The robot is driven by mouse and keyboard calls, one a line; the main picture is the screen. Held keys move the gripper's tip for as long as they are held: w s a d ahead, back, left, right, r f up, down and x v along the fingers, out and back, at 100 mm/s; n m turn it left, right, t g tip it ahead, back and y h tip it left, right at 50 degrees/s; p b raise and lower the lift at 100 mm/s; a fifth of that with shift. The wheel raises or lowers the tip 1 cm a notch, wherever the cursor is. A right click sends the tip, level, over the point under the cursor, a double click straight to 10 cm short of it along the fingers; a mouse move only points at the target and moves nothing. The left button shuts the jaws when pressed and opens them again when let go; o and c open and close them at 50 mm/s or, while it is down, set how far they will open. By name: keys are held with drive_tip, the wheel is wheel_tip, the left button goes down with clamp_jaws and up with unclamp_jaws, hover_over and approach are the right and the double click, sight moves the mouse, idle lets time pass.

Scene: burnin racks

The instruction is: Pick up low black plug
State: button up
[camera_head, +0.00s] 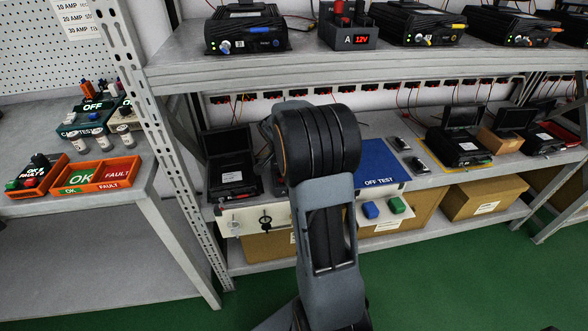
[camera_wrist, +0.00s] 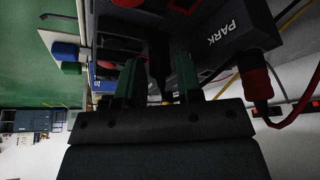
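In the wrist view my gripper (camera_wrist: 158,78) has two dark green fingers standing apart. A dark, narrow upright piece that looks like a black plug (camera_wrist: 159,58) shows between the fingertips, with a small yellow spot near it. Gaps seem to remain on both sides, but the shadow makes contact hard to judge. Beside the right finger is a dark grey block marked PARK (camera_wrist: 226,36). A red-and-black plug with a red lead (camera_wrist: 257,84) hangs from that block's side. In the head view my arm covers the gripper and this spot.
A metal upright (camera_head: 150,125) and a side table with orange trays (camera_head: 104,174) stand left.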

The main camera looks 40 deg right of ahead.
drive_tip(key=c, duration=0.5)
drive_tip(key=shift+o, duration=0.2)
drive_tip(key=shift+r, duration=0.1)
drive_tip(key=shift+r, duration=0.4)
wheel_tip(320, 180, up, 2)
drive_tip(key=shift+r+p, duration=0.1)
drive_tip(key=shift+p, duration=0.3)
drive_tip(key=s+a+r+p, duration=0.2)
drive_tip(key=s+a+r, duration=0.4)
drive_tip(key=s+r, duration=0.4)
drive_tip(key=s, duration=0.2)
drive_tip(key=shift+s, duration=0.35)
drive_tip(key=shift+w+f, duration=0.1)
